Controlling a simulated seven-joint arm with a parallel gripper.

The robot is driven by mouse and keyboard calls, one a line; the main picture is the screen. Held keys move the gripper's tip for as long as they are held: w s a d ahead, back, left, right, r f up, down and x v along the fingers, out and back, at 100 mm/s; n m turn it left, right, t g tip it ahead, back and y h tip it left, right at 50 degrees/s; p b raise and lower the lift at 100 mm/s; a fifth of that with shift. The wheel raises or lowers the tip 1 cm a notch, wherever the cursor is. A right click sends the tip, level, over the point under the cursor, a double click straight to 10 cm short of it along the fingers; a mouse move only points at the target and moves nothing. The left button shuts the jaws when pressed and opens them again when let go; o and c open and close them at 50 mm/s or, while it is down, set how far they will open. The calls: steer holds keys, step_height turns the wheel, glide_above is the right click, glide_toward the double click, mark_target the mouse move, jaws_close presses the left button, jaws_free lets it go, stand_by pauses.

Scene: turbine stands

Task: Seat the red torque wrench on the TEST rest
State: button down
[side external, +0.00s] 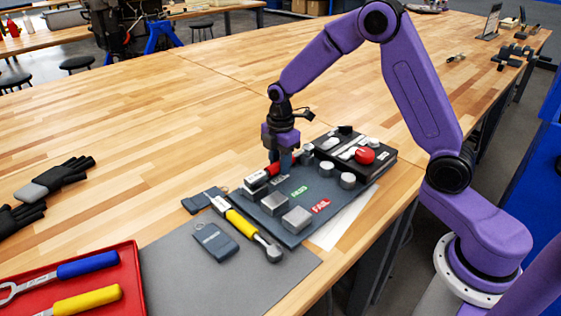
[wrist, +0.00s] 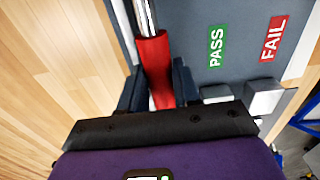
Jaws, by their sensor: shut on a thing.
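The red torque wrench (side external: 273,169) is in my gripper (side external: 283,163), low over the dark test board (side external: 290,233). In the wrist view my gripper (wrist: 157,84) has one finger on each side of the red handle (wrist: 155,62), and its metal shaft (wrist: 147,18) runs to the top edge. A grey block at the board's left end (side external: 256,181), by a small label too small to read, looks like the TEST rest. The wrench is at this block; I cannot tell whether it touches it. Green PASS (side external: 299,191) and red FAIL (side external: 320,206) labels mark the other blocks (side external: 273,203).
A red tray (side external: 136,270) holds blue and yellow tools. A black box with a red button (side external: 365,156) stands behind the board.

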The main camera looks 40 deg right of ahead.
steer(key=shift+s+f, duration=0.15)
steer(key=shift+f, duration=0.25)
steer(key=c, duration=0.6)
jaws_free()
steer(key=shift+o, duration=0.2)
steer(key=shift+r, duration=0.1)
steer(key=shift+r, duration=3.5)
steer(key=s+r+m, duration=0.1)
steer(key=s+m, duration=0.1)
steer(key=s, duration=1.4)
steer(key=s+a+r+m, duration=0.1)
steer(key=s+r+m, duration=0.1)
steer(key=s, duration=1.5)
steer(key=shift+a+r+m, duration=0.15)
steer(key=shift+a+m, duration=0.05)
steer(key=shift+m, duration=0.5)
